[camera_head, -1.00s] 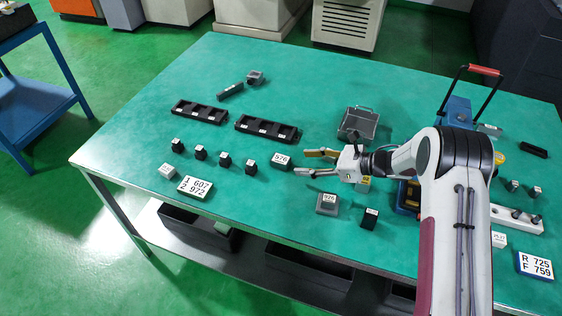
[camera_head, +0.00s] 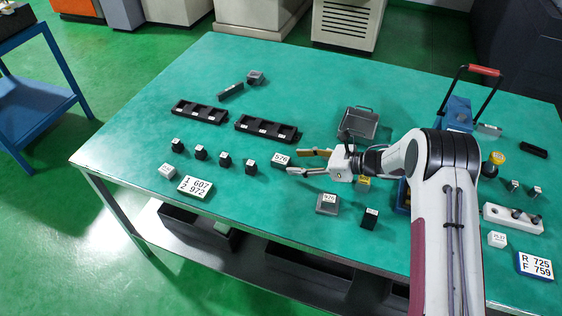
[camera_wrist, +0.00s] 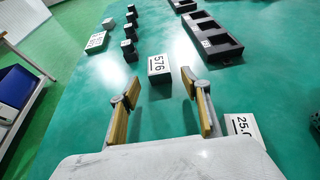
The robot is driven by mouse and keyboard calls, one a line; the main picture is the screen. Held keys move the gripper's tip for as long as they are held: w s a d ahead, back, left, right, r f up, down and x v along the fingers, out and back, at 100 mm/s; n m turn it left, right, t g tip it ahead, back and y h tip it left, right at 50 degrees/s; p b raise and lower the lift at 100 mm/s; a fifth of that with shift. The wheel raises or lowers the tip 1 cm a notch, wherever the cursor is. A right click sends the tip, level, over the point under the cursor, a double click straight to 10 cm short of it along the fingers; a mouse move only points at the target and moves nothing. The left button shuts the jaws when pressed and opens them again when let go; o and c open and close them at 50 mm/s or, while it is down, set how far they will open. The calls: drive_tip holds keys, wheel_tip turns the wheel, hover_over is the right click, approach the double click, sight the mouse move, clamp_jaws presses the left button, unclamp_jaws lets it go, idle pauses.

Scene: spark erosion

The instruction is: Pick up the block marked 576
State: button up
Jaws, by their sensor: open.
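The block marked 576 (camera_head: 281,161) is dark with a white top label, standing on the green table. In the wrist view the block (camera_wrist: 159,69) stands just beyond the fingertips, roughly in line with the gap between them. My gripper (camera_head: 296,162) is open and empty, its two fingers pointing left at the block's right side. In the wrist view the gripper (camera_wrist: 160,76) shows a tan-padded finger on each side, with bare table between. I cannot tell whether a fingertip overlaps the block's edge.
Black compartment trays (camera_head: 268,129) lie behind the block. Several small dark blocks (camera_head: 225,159) stand to its left. A grey labelled block (camera_head: 328,203) and a dark block (camera_head: 370,217) stand in front of the gripper. A grey bin (camera_head: 361,123) is behind it.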

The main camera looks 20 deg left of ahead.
sight(285, 160)
drive_tip(key=shift+a, duration=0.15)
drive_tip(key=shift+r+x, duration=0.1)
drive_tip(key=shift+x, duration=1.1)
drive_tip(key=shift+r+x, duration=0.15)
drive_tip(key=shift+x, duration=1.1)
drive_tip(key=shift+s+a, duration=0.1)
clamp_jaws()
